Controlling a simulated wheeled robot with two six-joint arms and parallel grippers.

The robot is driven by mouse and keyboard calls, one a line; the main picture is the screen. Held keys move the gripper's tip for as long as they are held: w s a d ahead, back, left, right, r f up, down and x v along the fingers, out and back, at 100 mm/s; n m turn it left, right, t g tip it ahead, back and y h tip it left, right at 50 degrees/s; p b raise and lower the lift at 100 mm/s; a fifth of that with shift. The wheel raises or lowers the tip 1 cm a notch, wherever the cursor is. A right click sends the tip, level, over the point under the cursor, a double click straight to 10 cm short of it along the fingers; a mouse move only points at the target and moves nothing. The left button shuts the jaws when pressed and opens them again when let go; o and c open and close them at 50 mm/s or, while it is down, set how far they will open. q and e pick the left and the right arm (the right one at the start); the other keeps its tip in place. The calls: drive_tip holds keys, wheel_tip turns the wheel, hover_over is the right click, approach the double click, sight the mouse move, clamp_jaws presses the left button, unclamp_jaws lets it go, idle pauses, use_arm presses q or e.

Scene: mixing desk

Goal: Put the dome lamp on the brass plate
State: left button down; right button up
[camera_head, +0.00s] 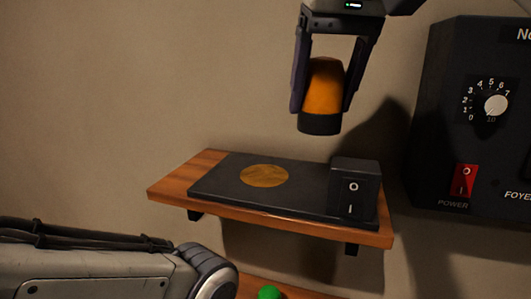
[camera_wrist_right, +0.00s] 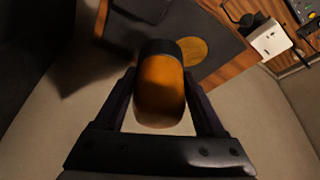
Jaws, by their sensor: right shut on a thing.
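The dome lamp (camera_head: 324,88) has an orange dome and a dark base, and hangs upright in the air. My right gripper (camera_head: 325,95) is shut on it, one finger on each side. The lamp also shows between the fingers in the right wrist view (camera_wrist_right: 161,90). The brass plate (camera_head: 264,175) is a flat round disc on a black board on a wooden shelf; it is bare. In the head view the lamp is above and to the right of the plate, clear of it. In the wrist view the plate (camera_wrist_right: 192,50) shows beyond the lamp's base. My left gripper is out of view.
A black switch box (camera_head: 354,190) stands on the right end of the black board (camera_head: 222,184). The wooden shelf (camera_head: 168,191) is fixed to the wall. A large dark control box (camera_head: 470,110) with a dial and red power switch is at right. A green knob (camera_head: 269,292) shows below.

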drive_tip(key=w+a+f, duration=0.1)
drive_tip(key=a, duration=0.1)
drive_tip(key=w+a+f+p, duration=0.1)
drive_tip(key=w+a+f, duration=0.1)
drive_tip(key=a, duration=0.1)
drive_tip(key=w+a+f+p, duration=0.1)
drive_tip(key=w+a+f, duration=0.1)
drive_tip(key=shift+w+a+f, duration=0.2)
drive_tip(key=shift+w+a, duration=0.05)
drive_tip(key=shift+a, duration=0.05)
wheel_tip(320, 180, down, 2)
drive_tip(key=shift+f, duration=1.05)
